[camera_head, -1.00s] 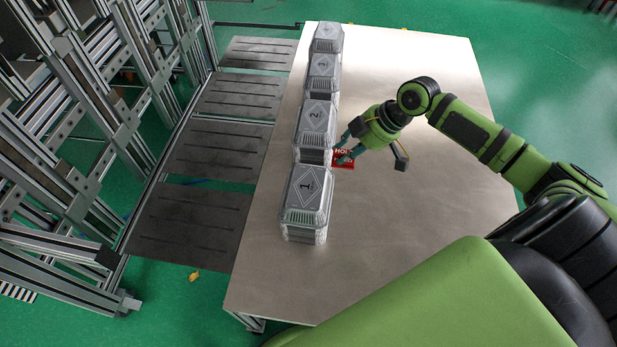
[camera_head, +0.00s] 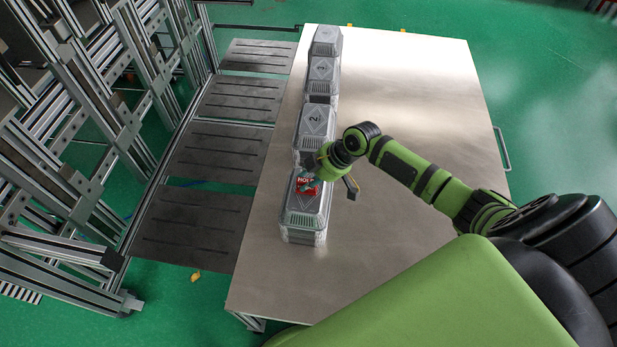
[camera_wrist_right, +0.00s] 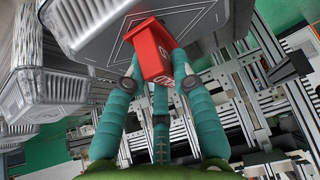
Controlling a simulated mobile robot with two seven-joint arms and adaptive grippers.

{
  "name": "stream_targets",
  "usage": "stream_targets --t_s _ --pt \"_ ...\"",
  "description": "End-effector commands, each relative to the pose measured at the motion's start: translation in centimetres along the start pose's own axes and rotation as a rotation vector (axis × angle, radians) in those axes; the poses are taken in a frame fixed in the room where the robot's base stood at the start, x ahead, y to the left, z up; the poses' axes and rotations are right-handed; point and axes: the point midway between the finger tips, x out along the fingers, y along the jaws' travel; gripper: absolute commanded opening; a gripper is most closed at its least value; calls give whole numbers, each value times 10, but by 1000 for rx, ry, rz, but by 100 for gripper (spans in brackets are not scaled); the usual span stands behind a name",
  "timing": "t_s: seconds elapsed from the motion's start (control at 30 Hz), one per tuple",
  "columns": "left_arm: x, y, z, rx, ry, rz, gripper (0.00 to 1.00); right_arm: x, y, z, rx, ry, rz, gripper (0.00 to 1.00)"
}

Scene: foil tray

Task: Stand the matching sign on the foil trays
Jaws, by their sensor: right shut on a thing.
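A red sign with white lettering that seems to read "HOT" (camera_head: 307,184) shows in the head view at the top of the nearest stack of foil trays (camera_head: 303,222). My right gripper (camera_head: 316,168) is shut on the sign. In the right wrist view the teal fingers (camera_wrist_right: 158,85) pinch the red sign (camera_wrist_right: 150,48) right by a tray lid (camera_wrist_right: 95,38) with a diamond outline. I cannot tell whether the sign touches the lid. The sign hides most of the lid's number. My left gripper is in no view.
More foil tray stacks stand in a row behind, one marked 2 (camera_head: 314,120), others farther back (camera_head: 321,72). The metal table (camera_head: 410,240) is bare to the right. Dark slotted plates (camera_head: 190,225) and a metal frame (camera_head: 75,190) lie left.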

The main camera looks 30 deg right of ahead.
Motion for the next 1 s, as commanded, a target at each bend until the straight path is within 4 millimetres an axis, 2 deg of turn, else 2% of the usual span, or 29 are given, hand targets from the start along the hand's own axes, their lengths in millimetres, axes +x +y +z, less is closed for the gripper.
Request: stream_targets --t_s 0.03,0.07,0.1,0.43,0.57,0.67,1.0 --pt "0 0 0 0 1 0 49 0 0 1 0 -1 -1 0" --pt "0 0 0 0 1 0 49 0 0 1 0 -2 -1 34" --pt "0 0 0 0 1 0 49 0 0 1 0 -2 -1 50" --pt "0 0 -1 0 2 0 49 -1 0 1 1 -2 -1 50" --pt "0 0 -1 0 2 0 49 -9 1 1 0 -2 0 50" --pt "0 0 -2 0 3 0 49 -24 1 2 -1 -2 3 50" --pt "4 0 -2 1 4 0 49 -94 0 1 -2 -4 0 50"
